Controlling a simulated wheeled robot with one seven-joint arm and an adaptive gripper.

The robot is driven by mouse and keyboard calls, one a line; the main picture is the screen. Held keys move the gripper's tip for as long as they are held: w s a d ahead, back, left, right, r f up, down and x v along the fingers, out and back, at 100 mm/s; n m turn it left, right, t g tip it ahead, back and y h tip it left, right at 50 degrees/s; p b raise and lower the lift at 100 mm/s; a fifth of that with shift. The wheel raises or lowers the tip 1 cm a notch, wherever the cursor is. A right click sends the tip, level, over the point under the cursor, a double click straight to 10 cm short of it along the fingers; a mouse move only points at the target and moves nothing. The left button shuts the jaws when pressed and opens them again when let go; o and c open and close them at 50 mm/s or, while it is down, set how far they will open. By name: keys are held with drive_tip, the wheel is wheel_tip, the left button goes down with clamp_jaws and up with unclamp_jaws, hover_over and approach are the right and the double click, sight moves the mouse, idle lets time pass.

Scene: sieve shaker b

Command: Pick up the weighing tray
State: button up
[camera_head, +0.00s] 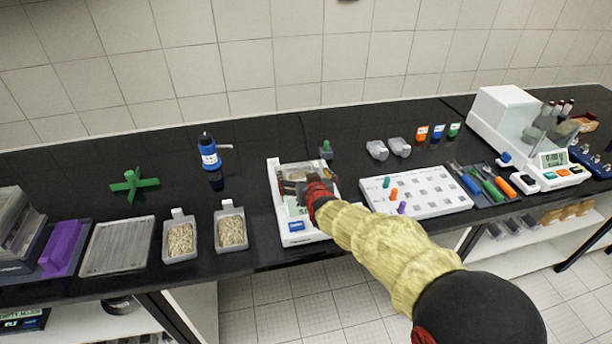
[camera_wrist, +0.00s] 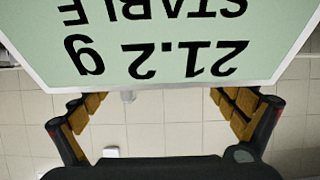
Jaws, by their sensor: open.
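A white balance (camera_head: 297,230) stands on the black bench in the middle of the head view. On its top is a pale tray with tan contents (camera_head: 298,173), apparently the weighing tray, partly hidden by my gripper. My gripper (camera_head: 292,188) is over the balance, just in front of this tray; contact cannot be told. In the wrist view my gripper (camera_wrist: 162,95) has its yellow-padded fingers wide apart. Nothing shows held between them. A pale green readout panel (camera_wrist: 160,72), upside down, reads 21.2 g STABLE and hides much of that view, including any tray.
Two scoop-like trays of grain (camera_head: 180,240) (camera_head: 230,230) stand left of the balance. A white rack (camera_head: 440,200) with coloured pegs is close on the right. A blue bottle (camera_head: 209,153) and green cross-shaped piece (camera_head: 133,185) stand behind left. The tiled wall bounds the bench behind.

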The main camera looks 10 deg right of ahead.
drive_tip(key=shift+c, duration=0.4)
drive_tip(key=c, duration=0.7)
drive_tip(key=shift+r, duration=0.1)
drive_tip(key=shift+c, duration=0.7)
